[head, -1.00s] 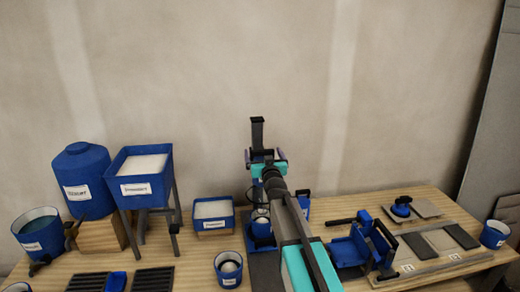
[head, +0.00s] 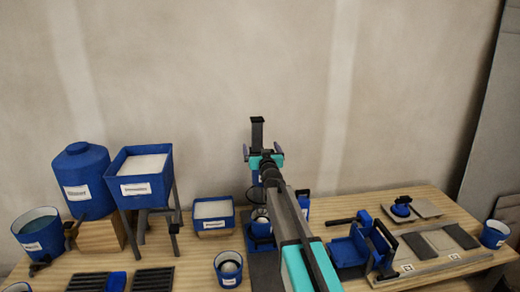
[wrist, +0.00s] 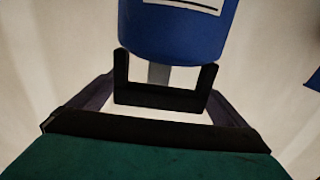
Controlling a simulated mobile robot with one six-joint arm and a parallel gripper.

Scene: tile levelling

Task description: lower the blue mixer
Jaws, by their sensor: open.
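The blue mixer's dark upright top (head: 257,132) rises behind my gripper in the head view, where the arm hides most of its blue head. In the wrist view the blue mixer head (wrist: 175,35) fills the upper middle, with part of a white label. A black U-shaped handle (wrist: 158,97) sits just below it. My gripper (head: 262,151) is open at the mixer. In the wrist view my gripper's fingers (wrist: 160,105) stand to either side of the handle, with gaps visible. I cannot tell whether they touch it.
A blue container (head: 260,229) stands below the mixer, partly hidden by my arm. A labelled blue bin (head: 212,224) and a small bucket (head: 229,283) are to the left. A blue tool (head: 349,250) and a tile board (head: 445,262) lie right.

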